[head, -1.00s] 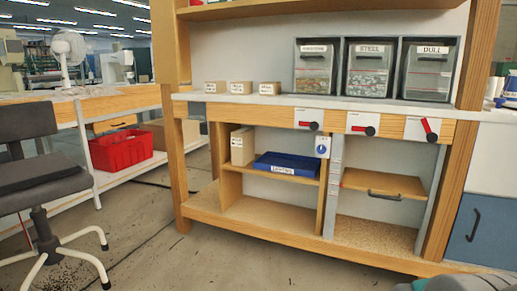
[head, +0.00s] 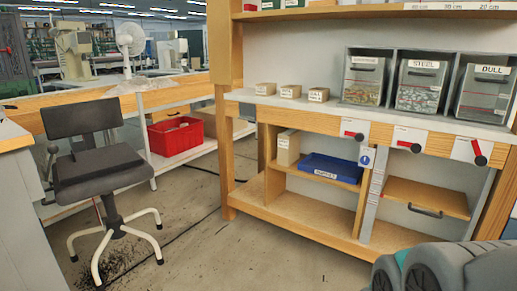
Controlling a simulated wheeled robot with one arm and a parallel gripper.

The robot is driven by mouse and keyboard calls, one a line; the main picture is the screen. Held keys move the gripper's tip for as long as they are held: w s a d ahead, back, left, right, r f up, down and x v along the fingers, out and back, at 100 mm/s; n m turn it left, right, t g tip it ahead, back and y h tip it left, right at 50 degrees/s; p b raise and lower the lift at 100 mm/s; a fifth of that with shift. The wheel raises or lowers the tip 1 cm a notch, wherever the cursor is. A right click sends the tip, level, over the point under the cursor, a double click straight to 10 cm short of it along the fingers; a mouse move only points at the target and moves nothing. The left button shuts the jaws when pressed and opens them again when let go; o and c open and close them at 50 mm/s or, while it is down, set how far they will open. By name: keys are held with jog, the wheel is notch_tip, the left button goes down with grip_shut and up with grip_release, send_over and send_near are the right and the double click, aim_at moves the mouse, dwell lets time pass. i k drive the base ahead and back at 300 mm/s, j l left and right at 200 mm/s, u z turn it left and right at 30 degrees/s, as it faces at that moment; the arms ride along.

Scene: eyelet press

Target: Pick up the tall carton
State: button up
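The tall carton (head: 288,147) is a plain light-brown box with a small white label. It stands upright on the raised shelf in the left lower bay of the wooden bench, beside the blue tray (head: 331,168). My gripper is not in view, and nothing is seen touching the carton.
Three small cartons (head: 290,91) and clear bins (head: 422,84) stand on the bench top (head: 300,103). Red-handled levers (head: 409,146) project along its front. An office chair (head: 97,170) stands at left. Floor (head: 190,240) between chair and bench is clear.

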aim_at(289, 140)
jog(key=i+l+u, duration=0.15)
jog(key=u, duration=0.25)
jog(key=i+l+u, duration=0.55)
jog(key=u, duration=0.2)
jog(key=i+l, duration=0.15)
jog(key=l, duration=0.2)
jog(key=i+l, duration=0.15)
jog(key=l, duration=0.2)
jog(key=i+l+u, duration=0.1)
jog(key=l, duration=0.25)
jog(key=i+l, duration=0.2)
jog(key=l, duration=0.2)
jog(key=i+l, duration=0.15)
jog(key=l, duration=0.2)
